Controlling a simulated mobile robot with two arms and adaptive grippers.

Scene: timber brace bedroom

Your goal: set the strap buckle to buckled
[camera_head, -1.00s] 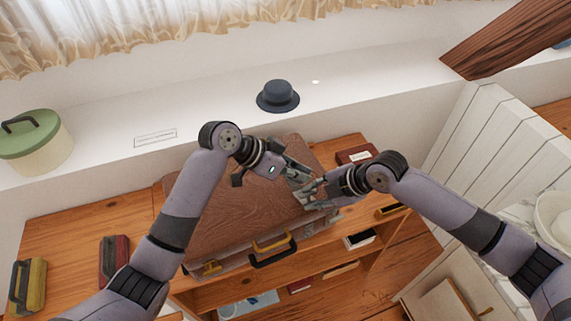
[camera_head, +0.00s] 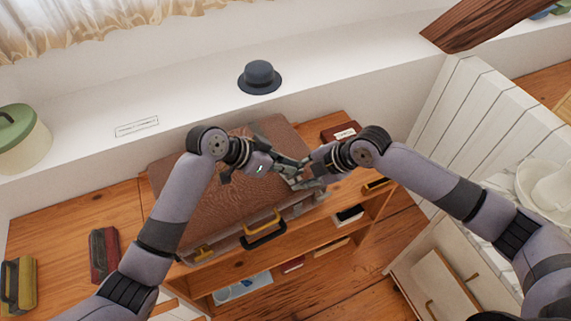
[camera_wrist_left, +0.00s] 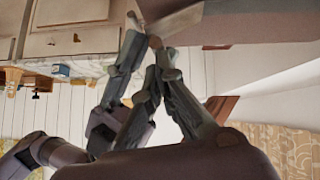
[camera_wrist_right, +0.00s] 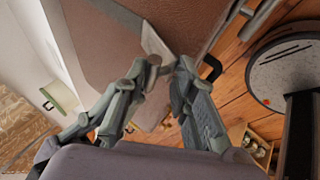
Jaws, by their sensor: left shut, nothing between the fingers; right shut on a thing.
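A brown suitcase (camera_head: 215,205) lies on the wooden cabinet, its handle side facing me. Both grippers meet over its right end. My left gripper (camera_head: 298,172) is shut and empty, its fingertips close against the right gripper's. My right gripper (camera_head: 294,179) is shut on a thin pale piece (camera_wrist_right: 153,42) that looks like part of the strap buckle, at the suitcase's edge in the right wrist view. The fingers hide most of the buckle in the head view, so I cannot tell whether it is fastened.
The wooden cabinet (camera_head: 60,220) has open shelves below. Two brushes, yellow (camera_head: 17,287) and red (camera_head: 104,255), lie at left. A dark red box (camera_head: 341,132) stands behind the right arm. A blue hat (camera_head: 260,77) and a green-lidded pot (camera_head: 22,140) sit on the ledge.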

